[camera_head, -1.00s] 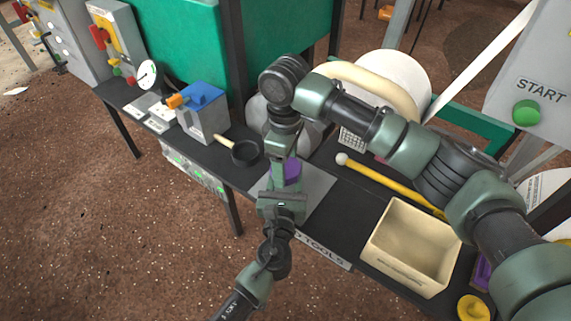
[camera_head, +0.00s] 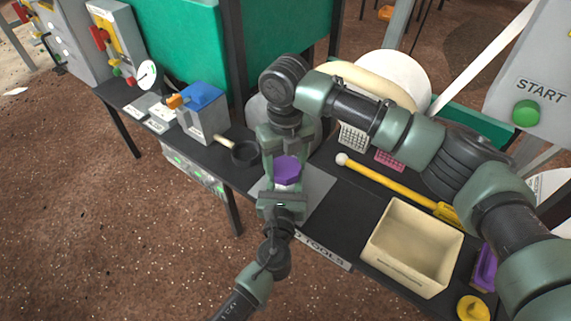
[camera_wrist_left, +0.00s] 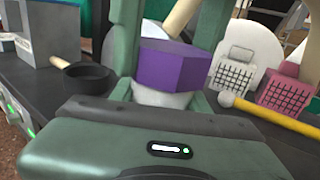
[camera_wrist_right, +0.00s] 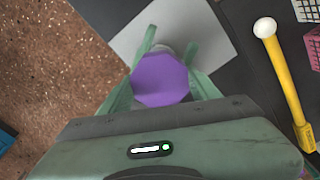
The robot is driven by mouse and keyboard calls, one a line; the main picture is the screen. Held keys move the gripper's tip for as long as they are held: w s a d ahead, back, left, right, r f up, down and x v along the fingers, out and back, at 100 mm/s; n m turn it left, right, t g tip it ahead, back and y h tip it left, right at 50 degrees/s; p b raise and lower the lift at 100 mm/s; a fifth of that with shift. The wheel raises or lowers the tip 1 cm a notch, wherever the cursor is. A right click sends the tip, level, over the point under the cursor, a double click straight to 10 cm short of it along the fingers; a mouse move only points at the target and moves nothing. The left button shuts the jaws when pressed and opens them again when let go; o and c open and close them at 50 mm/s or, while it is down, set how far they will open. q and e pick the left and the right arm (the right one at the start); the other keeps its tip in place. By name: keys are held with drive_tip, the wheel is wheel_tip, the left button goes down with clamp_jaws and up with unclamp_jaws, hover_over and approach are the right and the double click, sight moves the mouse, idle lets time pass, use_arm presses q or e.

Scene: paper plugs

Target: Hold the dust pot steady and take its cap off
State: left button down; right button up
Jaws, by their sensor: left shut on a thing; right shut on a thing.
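The dust pot's white body (camera_head: 283,187) stands upright over a grey mat, its lower part hidden by my left gripper. Its purple, many-sided cap (camera_head: 287,168) sits on top; in the left wrist view the cap (camera_wrist_left: 172,68) meets the white body (camera_wrist_left: 160,98) with no clear gap. My left gripper (camera_head: 282,192) comes from the front, low, and is shut on the pot body. My right gripper (camera_head: 286,165) points down from above, a finger on each side of the cap, and is shut on it. The cap (camera_wrist_right: 160,79) also fills the middle of the right wrist view.
The grey mat (camera_head: 318,195) lies on a dark bench. A black dish (camera_head: 244,153) and a blue-topped grey box (camera_head: 204,115) stand to the left. A yellow rod with a white ball (camera_head: 385,180) and a cream bin (camera_head: 385,262) lie to the right.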

sight(286, 167)
drive_tip(key=shift+n, duration=0.6)
drive_tip(key=shift+r, duration=0.2)
drive_tip(key=shift+r, duration=0.9)
use_arm(q)
drive_tip(key=shift+f, duration=0.1)
use_arm(e)
drive_tip(key=shift+r, duration=2.05)
use_arm(q)
drive_tip(key=c, duration=0.6)
unclamp_jaws()
drive_tip(key=shift+c, duration=0.2)
drive_tip(key=shift+s, duration=0.15)
